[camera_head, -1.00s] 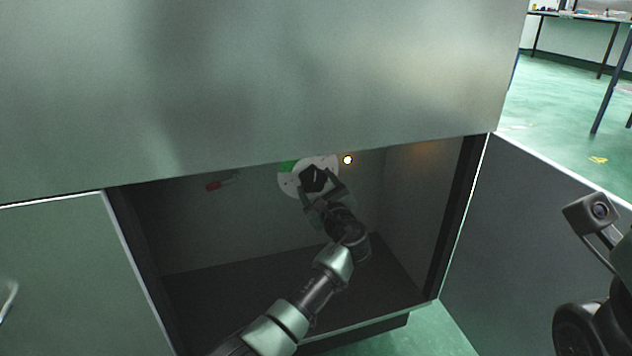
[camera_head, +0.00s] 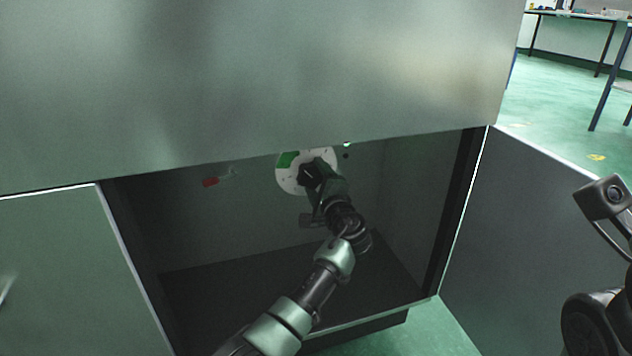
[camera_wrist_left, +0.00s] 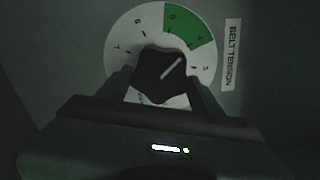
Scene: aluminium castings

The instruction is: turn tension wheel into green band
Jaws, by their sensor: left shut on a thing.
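The tension wheel (camera_wrist_left: 163,75) is a black knob with a white pointer line, in front of a white numbered dial (camera_wrist_left: 122,45) labelled BELT TENSION. In the left wrist view the pointer slants up and right, towards the green band (camera_wrist_left: 190,24), nearer its 4 end. The dial (camera_head: 288,178) also shows in the head view, on the cabinet's back wall, with the green band (camera_head: 287,159) at its upper left. My left gripper (camera_wrist_left: 162,88) is shut on the wheel, one finger on each side, hiding the dial's lower part. My right gripper's fingers are out of view.
The dial sits inside an open cabinet under a large metal panel (camera_head: 250,80). A small green lamp (camera_head: 347,144) is lit, above a dark one (camera_head: 346,156). A red handle (camera_head: 210,182) is on the back wall at left. An open door (camera_head: 510,230) stands right.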

